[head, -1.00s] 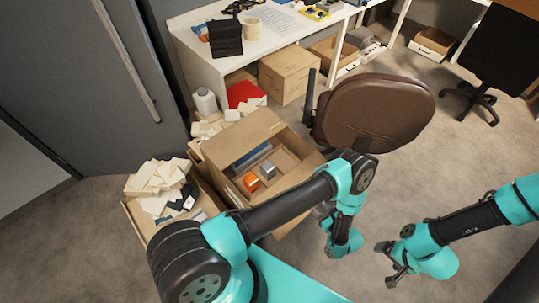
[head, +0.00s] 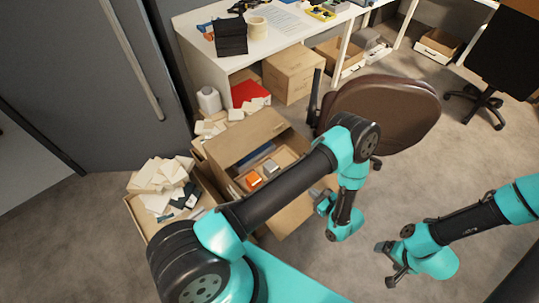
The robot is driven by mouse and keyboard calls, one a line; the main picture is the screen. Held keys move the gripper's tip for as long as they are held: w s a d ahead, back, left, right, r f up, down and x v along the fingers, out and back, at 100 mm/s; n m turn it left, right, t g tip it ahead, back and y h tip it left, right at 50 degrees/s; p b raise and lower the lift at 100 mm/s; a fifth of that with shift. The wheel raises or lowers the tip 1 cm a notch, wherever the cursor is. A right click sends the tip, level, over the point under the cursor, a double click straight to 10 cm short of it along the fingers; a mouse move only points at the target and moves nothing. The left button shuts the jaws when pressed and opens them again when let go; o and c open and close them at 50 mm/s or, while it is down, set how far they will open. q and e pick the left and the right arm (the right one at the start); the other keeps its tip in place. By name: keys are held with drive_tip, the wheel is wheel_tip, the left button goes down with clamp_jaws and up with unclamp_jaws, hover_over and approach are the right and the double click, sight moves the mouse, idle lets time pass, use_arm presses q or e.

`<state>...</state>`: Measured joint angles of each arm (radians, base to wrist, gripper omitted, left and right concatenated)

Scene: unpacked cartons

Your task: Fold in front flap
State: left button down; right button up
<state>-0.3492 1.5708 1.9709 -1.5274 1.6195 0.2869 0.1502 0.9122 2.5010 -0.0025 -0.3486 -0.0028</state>
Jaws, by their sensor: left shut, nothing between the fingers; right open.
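An open carton (head: 243,137) stands left of centre, its far flap raised. Inside lie an orange block (head: 253,179), a grey block (head: 271,167) and a blue item (head: 257,155). My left arm crosses over the carton's near side and hides much of it, including most of the front flap area. A tan panel (head: 290,217) shows below the arm; I cannot tell whether it is flap or wall. My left gripper (head: 321,203) is at the carton's right side, shut and empty, its fingertips partly hidden. My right gripper (head: 388,265) is open and empty over the floor at right.
A box of papers and cards (head: 165,190) stands left of the carton. A brown chair (head: 385,108) is close behind on the right. A white desk (head: 205,60) with a closed box (head: 290,75) under it is at the back. The carpet between the grippers is clear.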

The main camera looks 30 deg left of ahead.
use_arm(q)
drive_tip(key=w+a+r, duration=0.3)
drive_tip(key=a+r, duration=0.2)
drive_tip(key=a, duration=0.2)
drive_tip(key=w+a+r, duration=0.2)
drive_tip(key=a+r, duration=0.3)
drive_tip(key=a, duration=0.2)
drive_tip(key=shift+w+a+f, duration=0.75)
drive_tip(key=shift+a+f, duration=1.25)
drive_tip(key=shift+f, duration=0.15)
drive_tip(key=shift+w+a+f, duration=0.7)
drive_tip(key=shift+a+f, duration=1.3)
drive_tip(key=shift+f, duration=0.15)
drive_tip(key=shift+w+a+f, duration=0.75)
drive_tip(key=shift+a+f, duration=1.25)
drive_tip(key=shift+f, duration=0.15)
wheel_tip(320, 180, up, 7)
drive_tip(key=shift+a, duration=0.35)
